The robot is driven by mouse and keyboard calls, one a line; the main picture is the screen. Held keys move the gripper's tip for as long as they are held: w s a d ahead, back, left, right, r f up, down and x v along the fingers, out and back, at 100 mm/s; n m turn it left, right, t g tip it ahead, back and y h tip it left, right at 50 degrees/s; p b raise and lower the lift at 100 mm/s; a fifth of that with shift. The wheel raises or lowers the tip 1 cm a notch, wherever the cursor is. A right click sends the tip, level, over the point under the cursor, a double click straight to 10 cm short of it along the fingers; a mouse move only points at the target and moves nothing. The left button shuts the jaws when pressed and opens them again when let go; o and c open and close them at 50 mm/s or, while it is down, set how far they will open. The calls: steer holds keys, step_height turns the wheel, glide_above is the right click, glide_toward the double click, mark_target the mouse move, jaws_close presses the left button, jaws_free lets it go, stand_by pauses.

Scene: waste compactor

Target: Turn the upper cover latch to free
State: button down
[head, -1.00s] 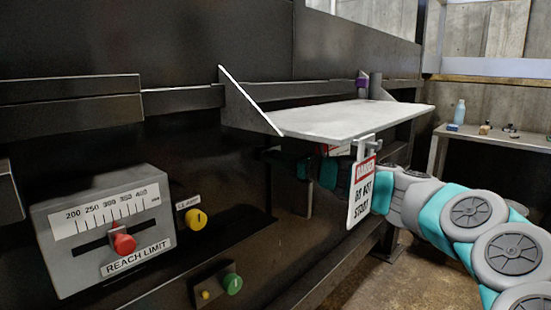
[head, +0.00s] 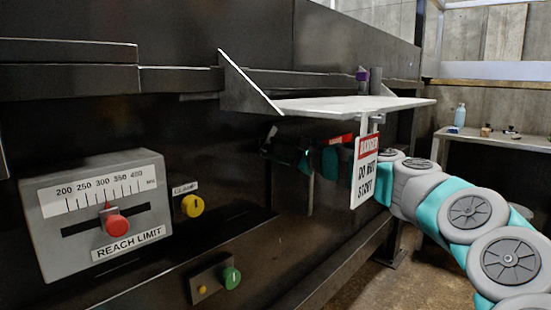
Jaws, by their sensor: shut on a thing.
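My gripper (head: 272,146) is at the end of my arm, which comes in from the right and passes behind the hanging sign. It is in dark shade under the white shelf, close to the black machine front. Its fingertips are hard to make out. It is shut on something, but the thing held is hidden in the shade. I cannot make out the upper cover latch for certain. A small purple part (head: 362,76) stands upright behind the shelf, by the machine wall, apart from my gripper.
The white shelf (head: 345,105) juts out above my gripper. A danger sign (head: 364,171) hangs from its front edge, before my arm. A grey reach limit box (head: 50,198) with a red knob, a yellow knob (head: 192,206) and a green button (head: 231,278) are at left. A bench (head: 490,139) stands right.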

mark_target(278, 149)
steer(key=n+b, duration=0.4)
steer(key=n, duration=0.1)
steer(key=shift+f, duration=0.25)
steer(key=shift+r+n+b, duration=0.1)
steer(key=shift+n+b, duration=1.1)
steer(key=shift+n, duration=0.1)
steer(key=shift+c, duration=2.2)
jaws_free()
steer(key=shift+r, duration=0.1)
steer(key=shift+s+d, duration=0.1)
steer(key=v, duration=0.6)
steer(key=shift+d+r, duration=0.1)
steer(key=shift+d, duration=0.05)
steer(key=shift+s+d, duration=0.45)
steer(key=shift+s, duration=0.05)
